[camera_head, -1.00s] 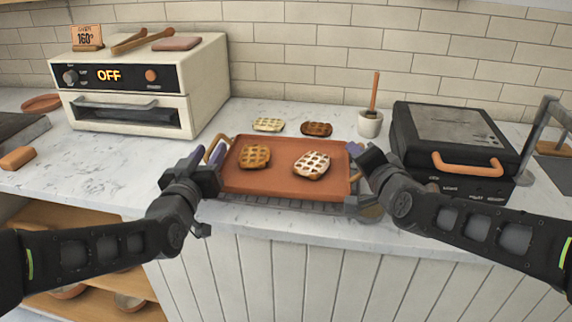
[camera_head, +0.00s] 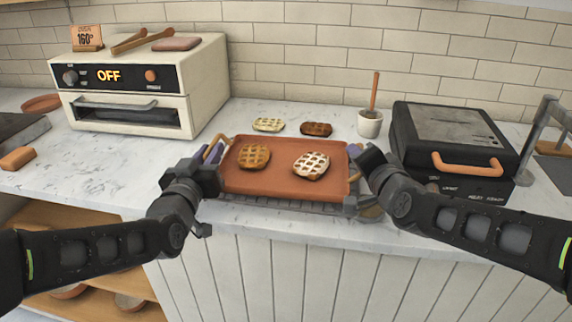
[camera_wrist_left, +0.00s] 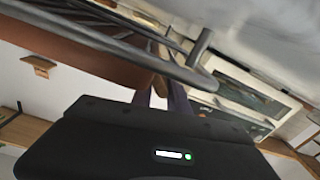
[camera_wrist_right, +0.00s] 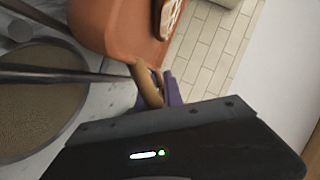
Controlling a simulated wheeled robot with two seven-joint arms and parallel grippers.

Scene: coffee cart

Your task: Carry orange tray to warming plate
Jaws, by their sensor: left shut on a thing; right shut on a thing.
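The orange tray (camera_head: 285,186) is at the counter's front edge with two waffles on it, a brown one (camera_head: 254,157) and a pale-topped one (camera_head: 311,166). A grey wire rack (camera_head: 290,205) shows under its front edge. My left gripper (camera_head: 212,155) is shut on the tray's left handle. My right gripper (camera_head: 358,155) is shut on the tray's right handle, a tan loop (camera_wrist_right: 148,85) in the right wrist view. The tray looks about level; I cannot tell whether it touches the rack. I cannot tell which surface is the warming plate.
A cream oven (camera_head: 140,85) reading OFF stands at the left. A black waffle iron (camera_head: 450,140) stands at the right. Two waffles (camera_head: 268,125) (camera_head: 316,129) and a white pot (camera_head: 369,124) are behind the tray. Counter left of the tray (camera_head: 110,165) is clear.

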